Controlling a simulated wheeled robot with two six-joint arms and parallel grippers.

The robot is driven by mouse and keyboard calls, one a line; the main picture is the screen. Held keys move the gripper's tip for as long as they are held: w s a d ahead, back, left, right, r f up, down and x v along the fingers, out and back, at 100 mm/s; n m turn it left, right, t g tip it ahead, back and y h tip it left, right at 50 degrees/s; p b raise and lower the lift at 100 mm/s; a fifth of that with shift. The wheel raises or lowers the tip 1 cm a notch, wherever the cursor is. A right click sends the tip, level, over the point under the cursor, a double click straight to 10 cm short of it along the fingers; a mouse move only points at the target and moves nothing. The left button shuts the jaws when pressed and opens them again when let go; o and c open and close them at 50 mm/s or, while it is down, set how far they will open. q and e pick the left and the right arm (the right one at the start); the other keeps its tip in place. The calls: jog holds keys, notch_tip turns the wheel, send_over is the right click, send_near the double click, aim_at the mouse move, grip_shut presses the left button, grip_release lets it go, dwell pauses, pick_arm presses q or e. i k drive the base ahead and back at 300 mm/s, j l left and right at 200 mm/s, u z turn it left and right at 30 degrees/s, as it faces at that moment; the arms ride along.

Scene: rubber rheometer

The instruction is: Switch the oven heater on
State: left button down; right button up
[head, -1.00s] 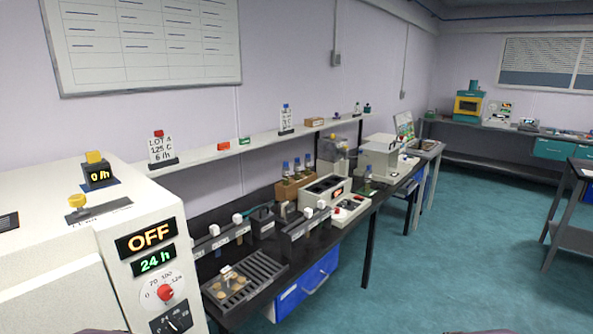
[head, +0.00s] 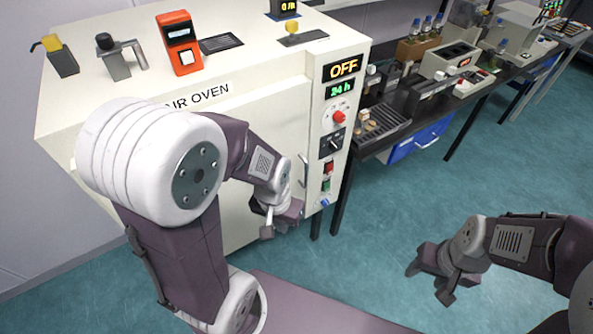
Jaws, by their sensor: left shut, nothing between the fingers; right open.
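The white air oven (head: 85,110) stands in front of me. Its control panel on the right front edge shows a lit OFF display (head: 344,69) and a green 24 h display (head: 340,89). Below are a red dial (head: 339,117), a black rotary switch (head: 333,142), a green button (head: 327,184), a red button (head: 328,168) and a blue knob (head: 324,202). My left gripper (head: 280,228) is shut and empty in front of the oven door, left of and below the panel, apart from the buttons. My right gripper (head: 428,284) is open and empty over the floor at right.
A door handle (head: 303,171) stands out between my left gripper and the panel. An orange device (head: 179,43) and metal fittings (head: 118,58) sit on the oven top. Floor at right is clear.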

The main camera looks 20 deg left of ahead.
aim_at(329, 169)
jog(key=k+j, duration=0.2)
jog(key=j, duration=0.2)
jog(key=k+j+z, duration=0.1)
jog(key=j, duration=0.25)
jog(key=k+j+z, duration=0.1)
jog(key=k+j, duration=0.2)
